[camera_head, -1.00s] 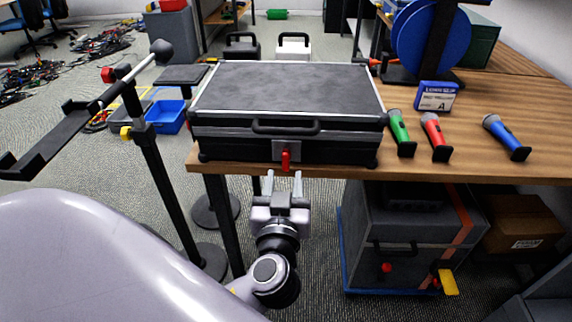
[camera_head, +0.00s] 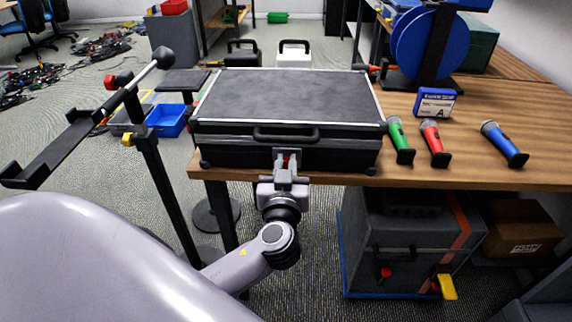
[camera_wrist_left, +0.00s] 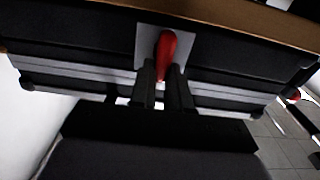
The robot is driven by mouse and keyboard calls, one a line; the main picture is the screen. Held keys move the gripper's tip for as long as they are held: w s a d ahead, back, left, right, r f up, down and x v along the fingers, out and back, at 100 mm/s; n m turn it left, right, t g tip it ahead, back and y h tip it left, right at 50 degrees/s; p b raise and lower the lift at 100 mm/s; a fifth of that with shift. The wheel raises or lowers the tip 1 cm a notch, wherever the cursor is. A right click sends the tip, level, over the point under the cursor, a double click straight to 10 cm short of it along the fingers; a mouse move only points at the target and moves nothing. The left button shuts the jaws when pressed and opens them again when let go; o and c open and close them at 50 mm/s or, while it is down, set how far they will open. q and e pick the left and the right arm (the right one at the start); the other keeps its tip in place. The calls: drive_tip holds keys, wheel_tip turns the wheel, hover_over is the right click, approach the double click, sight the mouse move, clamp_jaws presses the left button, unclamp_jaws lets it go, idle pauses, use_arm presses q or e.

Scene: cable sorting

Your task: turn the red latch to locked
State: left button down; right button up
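The black case (camera_head: 290,95) with silver edges lies closed on the wooden table, its front handle facing me. The red latch (camera_wrist_left: 167,45) sits on a light metal plate (camera_wrist_left: 141,40) at the middle of the case's front. In the head view the latch is mostly hidden behind my left gripper (camera_head: 286,168). In the left wrist view the two dark fingers (camera_wrist_left: 161,88) are close together, one on each side of the latch, and appear to pinch it. My right gripper is not in view.
Green (camera_head: 400,140), red (camera_head: 435,143) and blue (camera_head: 503,143) microphones lie right of the case. A blue box (camera_head: 435,103) and a blue reel (camera_head: 425,45) stand behind them. A black stand (camera_head: 150,150) rises at the left. A grey wheeled case (camera_head: 395,245) is under the table.

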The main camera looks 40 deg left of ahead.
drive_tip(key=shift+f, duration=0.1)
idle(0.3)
use_arm(q)
drive_tip(key=shift+d+f+m, duration=0.1)
drive_tip(key=shift+m, duration=0.3)
drive_tip(key=shift+w+d+f+m+p, duration=0.15)
drive_tip(key=shift+d+f+m+p, duration=0.2)
drive_tip(key=shift+m, duration=2.5)
drive_tip(key=shift+w+d+f+m+p, duration=0.25)
drive_tip(key=shift+m+p, duration=0.2)
drive_tip(key=shift+m, duration=2.45)
drive_tip(key=shift+w+d+f+m+p, duration=0.15)
drive_tip(key=shift+f+m+p, duration=0.25)
drive_tip(key=shift+m, duration=2.45)
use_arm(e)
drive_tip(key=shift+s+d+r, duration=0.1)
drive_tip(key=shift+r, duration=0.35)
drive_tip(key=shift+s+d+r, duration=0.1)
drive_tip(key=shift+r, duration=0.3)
use_arm(q)
drive_tip(key=shift+s, duration=0.1)
drive_tip(key=c, duration=1.1)
unclamp_jaws()
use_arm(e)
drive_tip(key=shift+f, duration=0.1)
